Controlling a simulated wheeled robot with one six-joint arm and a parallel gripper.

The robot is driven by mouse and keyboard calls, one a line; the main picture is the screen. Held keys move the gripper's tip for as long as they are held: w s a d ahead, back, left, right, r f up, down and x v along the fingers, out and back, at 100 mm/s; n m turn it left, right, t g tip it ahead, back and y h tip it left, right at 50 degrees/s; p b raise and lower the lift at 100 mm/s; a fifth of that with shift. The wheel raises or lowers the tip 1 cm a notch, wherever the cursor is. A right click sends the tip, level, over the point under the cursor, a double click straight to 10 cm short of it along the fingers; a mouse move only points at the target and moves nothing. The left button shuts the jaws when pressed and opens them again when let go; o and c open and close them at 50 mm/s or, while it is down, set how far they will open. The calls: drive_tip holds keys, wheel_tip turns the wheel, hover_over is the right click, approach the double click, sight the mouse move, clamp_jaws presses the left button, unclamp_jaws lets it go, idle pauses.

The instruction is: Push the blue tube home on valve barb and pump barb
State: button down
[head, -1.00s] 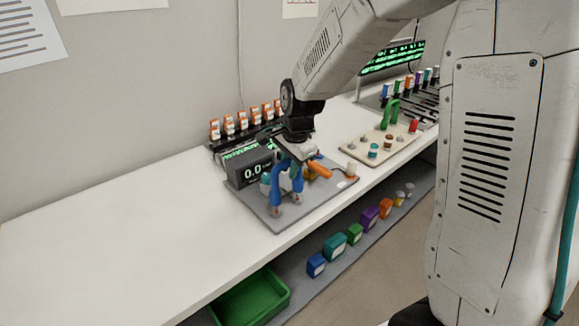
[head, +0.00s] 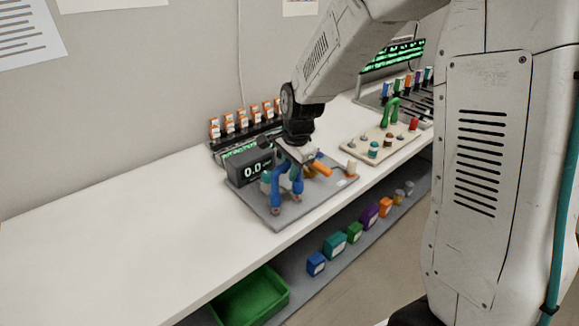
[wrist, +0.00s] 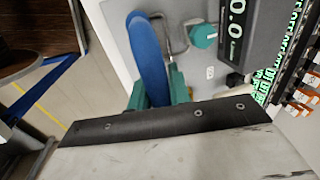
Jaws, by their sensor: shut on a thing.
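The blue tube (head: 275,190) is a bent arch above the grey board (head: 258,206), with both ends pointing down. Its lower ends meet small metallic fittings, the barbs (head: 276,211); I cannot tell how far the tube sits over them or which is valve or pump. My gripper (head: 290,165) is at the arch's top, shut on the tube. In the wrist view, the blue tube (wrist: 148,55) runs between the teal fingers of my gripper (wrist: 158,88). The gripper body hides part of the tube there and the top of the arch in the head view.
A display box (head: 250,166) reading 0.0 stands close behind the tube. An orange handle (head: 319,168) is on its right. A beige board (head: 378,147) with pegs stands right. The worktop (head: 110,235) at left is clear.

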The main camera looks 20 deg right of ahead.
drive_tip(key=shift+f, duration=1.1)
drive_tip(key=c, duration=1.2)
unclamp_jaws()
wheel_tip(320, 180, up, 8)
drive_tip(key=s, duration=0.1)
drive_tip(key=shift+s+d+f, duration=0.15)
drive_tip(key=shift+s+d, duration=0.1)
